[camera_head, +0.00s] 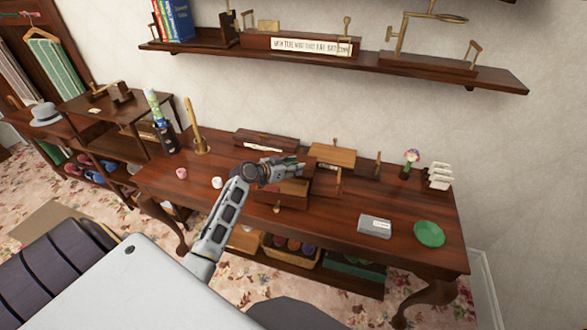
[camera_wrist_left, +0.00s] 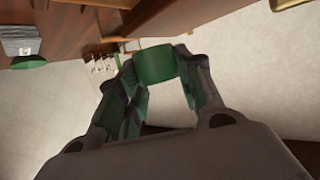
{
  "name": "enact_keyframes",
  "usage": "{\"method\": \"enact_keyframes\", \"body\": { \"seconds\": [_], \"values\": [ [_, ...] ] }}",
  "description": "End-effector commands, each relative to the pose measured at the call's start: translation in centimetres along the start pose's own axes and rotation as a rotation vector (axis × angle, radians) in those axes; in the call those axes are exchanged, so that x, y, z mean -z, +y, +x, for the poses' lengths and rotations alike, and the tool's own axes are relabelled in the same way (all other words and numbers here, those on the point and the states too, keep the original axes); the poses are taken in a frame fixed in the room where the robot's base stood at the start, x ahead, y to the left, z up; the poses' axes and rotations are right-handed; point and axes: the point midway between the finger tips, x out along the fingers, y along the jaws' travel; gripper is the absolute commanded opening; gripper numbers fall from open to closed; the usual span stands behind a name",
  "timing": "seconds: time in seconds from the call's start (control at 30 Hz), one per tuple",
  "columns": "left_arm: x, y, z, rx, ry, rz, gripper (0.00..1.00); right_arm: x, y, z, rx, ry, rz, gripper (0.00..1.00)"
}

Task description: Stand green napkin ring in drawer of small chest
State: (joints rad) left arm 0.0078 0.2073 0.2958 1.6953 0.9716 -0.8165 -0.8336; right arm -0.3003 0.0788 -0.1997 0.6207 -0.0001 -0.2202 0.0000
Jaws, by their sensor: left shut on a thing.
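The green napkin ring (camera_wrist_left: 156,63) is between the fingertips of my left gripper (camera_wrist_left: 155,75) in the left wrist view. The left gripper (camera_head: 285,165) is shut on it. In the head view the gripper is over the small dark wooden chest (camera_head: 309,179) on the table, and the ring is hard to tell from the green finger pads. The chest's drawer (camera_head: 282,202) is pulled out toward the table's front, below the gripper. My gripper and arm hide part of the chest and drawer. My right gripper is not in view.
A wall shelf (camera_head: 350,72) is above.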

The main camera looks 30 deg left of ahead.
Motion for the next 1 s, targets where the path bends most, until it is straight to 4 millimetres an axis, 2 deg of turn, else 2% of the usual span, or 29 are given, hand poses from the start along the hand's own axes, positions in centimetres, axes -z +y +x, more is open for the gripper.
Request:
{"method": "enact_keyframes", "body": {
  "seconds": [0.17,1.0],
  "values": [
    [-1.0,0.0,0.4,0.001,0.001,-0.001,0.14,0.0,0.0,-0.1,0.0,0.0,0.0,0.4],
    [-2.0,0.0,0.8,0.001,0.001,0.001,0.14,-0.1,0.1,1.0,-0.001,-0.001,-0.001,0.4]
  ]
}}
